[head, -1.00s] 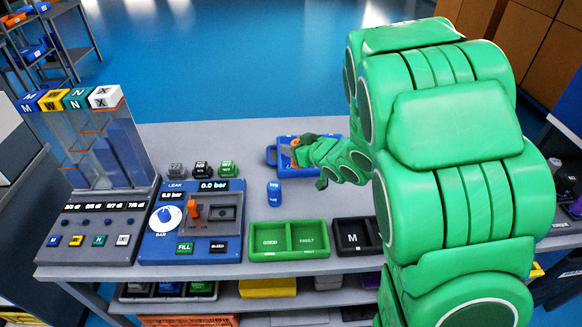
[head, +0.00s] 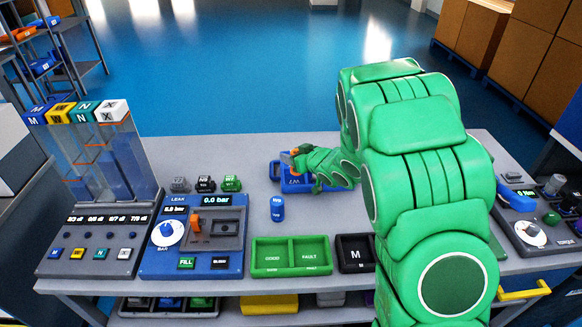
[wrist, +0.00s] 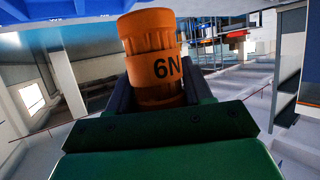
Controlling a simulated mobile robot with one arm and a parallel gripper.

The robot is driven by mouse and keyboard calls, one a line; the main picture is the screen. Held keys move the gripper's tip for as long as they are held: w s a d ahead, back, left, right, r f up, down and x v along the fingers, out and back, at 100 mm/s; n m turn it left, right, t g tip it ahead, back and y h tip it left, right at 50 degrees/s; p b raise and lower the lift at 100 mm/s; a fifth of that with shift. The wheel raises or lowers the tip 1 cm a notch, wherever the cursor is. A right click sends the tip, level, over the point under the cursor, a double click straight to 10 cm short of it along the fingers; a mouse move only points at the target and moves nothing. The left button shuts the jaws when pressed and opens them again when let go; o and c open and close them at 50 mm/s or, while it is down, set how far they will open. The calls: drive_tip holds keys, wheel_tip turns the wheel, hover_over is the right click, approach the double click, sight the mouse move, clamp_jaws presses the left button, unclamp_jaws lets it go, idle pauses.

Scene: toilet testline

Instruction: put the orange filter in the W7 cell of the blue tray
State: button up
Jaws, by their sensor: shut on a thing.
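The orange filter (wrist: 153,58) is between the fingers of my gripper (wrist: 152,95) in the wrist view, with dark marks reading like "6N" on its side. My gripper is shut on it. In the head view my gripper (head: 297,157) is over the blue tray (head: 275,172) at the back of the bench, and a bit of orange shows there. The tray's front carries a label that looks like "W7". My arm hides the tray's right part, and its cells cannot be made out. A blue surface (wrist: 50,12) shows at the top of the wrist view.
A blue cylinder (head: 277,208) stands in front of the tray. Three small labelled blocks (head: 205,184) stand to the left. A green good/fault tray (head: 291,257), a black M tray (head: 355,253) and a blue leak tester (head: 192,237) line the front.

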drive_tip(key=shift+w+a+f, duration=0.15)
drive_tip(key=shift+w+f, duration=0.95)
drive_tip(key=shift+f, duration=0.25)
drive_tip(key=shift+w+a+f, duration=0.1)
drive_tip(key=shift+w+f, duration=0.95)
drive_tip(key=shift+f, duration=0.3)
drive_tip(key=shift+w+f, duration=0.1)
drive_tip(key=shift+f, duration=1.4)
drive_tip(key=shift+f, duration=0.1)
drive_tip(key=o, duration=1.1)
drive_tip(key=v, duration=1.2)
